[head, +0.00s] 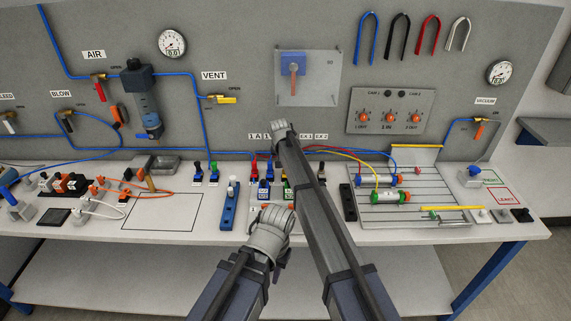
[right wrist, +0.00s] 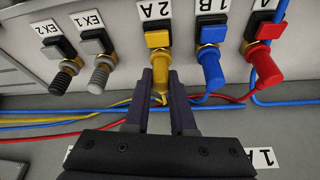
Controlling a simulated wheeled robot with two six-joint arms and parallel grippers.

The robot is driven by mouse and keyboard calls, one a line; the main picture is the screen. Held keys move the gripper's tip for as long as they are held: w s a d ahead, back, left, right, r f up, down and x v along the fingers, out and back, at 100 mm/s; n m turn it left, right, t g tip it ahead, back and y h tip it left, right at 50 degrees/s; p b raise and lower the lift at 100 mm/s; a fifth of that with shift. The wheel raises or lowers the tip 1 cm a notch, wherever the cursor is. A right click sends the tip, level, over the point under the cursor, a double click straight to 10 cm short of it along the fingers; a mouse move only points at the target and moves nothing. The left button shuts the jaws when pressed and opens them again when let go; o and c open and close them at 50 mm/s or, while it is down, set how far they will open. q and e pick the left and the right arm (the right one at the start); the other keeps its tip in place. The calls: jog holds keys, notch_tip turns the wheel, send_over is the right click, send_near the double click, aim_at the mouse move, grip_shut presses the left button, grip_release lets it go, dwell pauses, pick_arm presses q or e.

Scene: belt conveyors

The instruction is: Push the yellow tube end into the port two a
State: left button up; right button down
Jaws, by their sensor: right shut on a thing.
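The port labelled 2A, with a yellow tab (right wrist: 157,40) and a brass collar, shows upside down in the right wrist view. My right gripper (right wrist: 160,94) is right below it, shut on the yellow tube end (right wrist: 159,72). The yellow tube end is in line with the port and appears to meet its collar; how deep it sits I cannot tell. In the head view my right arm covers the port and hides the right fingers. My left gripper (head: 270,238) is low in front of the valve block; its fingers do not show clearly.
Blue (right wrist: 210,70) and red (right wrist: 265,68) tube ends sit on the ports beside 2A. Loose tubes run behind my right fingers. A slatted panel with cylinders (head: 390,197) stands to the right.

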jog(key=shift+c, duration=1.4)
grip_release()
notch_tip(320, 180, up, 7)
jog(key=p, duration=0.7)
jog(key=shift+f, duration=0.1)
